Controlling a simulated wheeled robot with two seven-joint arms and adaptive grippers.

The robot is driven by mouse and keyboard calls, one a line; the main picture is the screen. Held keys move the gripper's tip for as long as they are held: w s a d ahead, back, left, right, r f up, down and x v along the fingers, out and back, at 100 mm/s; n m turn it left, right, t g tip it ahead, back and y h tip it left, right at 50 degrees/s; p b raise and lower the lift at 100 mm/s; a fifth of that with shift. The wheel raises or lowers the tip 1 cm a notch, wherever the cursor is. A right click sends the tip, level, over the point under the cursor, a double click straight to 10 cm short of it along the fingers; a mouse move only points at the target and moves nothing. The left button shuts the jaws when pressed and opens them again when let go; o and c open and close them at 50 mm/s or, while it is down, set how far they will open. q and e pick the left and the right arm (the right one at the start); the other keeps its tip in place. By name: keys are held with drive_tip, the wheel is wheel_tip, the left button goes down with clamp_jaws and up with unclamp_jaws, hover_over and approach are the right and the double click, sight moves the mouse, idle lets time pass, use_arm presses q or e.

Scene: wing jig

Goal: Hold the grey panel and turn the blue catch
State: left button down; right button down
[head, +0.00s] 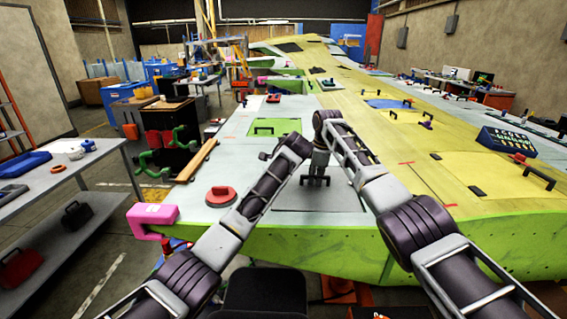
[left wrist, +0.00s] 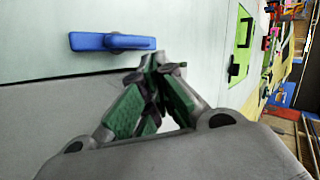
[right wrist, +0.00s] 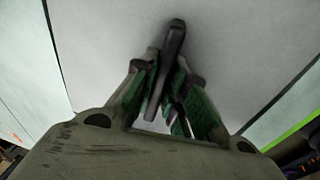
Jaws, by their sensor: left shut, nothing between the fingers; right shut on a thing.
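The grey panel (head: 345,200) lies in the wing's near surface, with a black handle on it. My right gripper (head: 317,174) points down at the panel and is shut on that handle (right wrist: 174,38), as the right wrist view shows. The blue catch (left wrist: 105,42) sits on the pale green skin just beyond the panel's edge in the left wrist view. My left gripper (left wrist: 160,70) is shut and empty, its tips close to the catch's right end and apart from it in the picture. I cannot make out the catch in the head view.
A red round part (head: 221,195) and a pink clamp (head: 152,218) are at the wing's left side. A green panel with a black handle (head: 270,130) lies beyond. A yellow panel (head: 490,172) is to the right. A grey workbench (head: 90,160) stands at the left.

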use_arm(q)
drive_tip(key=v, duration=0.7)
drive_tip(key=shift+d+r, duration=0.3)
drive_tip(key=shift+d, duration=0.05)
use_arm(e)
drive_tip(key=c, duration=1.4)
unclamp_jaws()
drive_tip(key=shift+w+f, duration=0.1)
drive_tip(key=shift+w, duration=0.05)
drive_tip(key=shift+o, duration=0.2)
drive_tip(key=shift+r, duration=0.2)
wheel_tip(320, 180, up, 12)
drive_tip(key=s+d, duration=0.1)
drive_tip(key=shift+s+f, duration=0.25)
drive_tip(key=shift+s, duration=0.15)
use_arm(q)
drive_tip(key=shift+s+f, duration=0.1)
drive_tip(key=shift+f, duration=0.05)
use_arm(e)
drive_tip(key=shift+s+d+f, duration=0.1)
drive_tip(key=shift+s, duration=0.05)
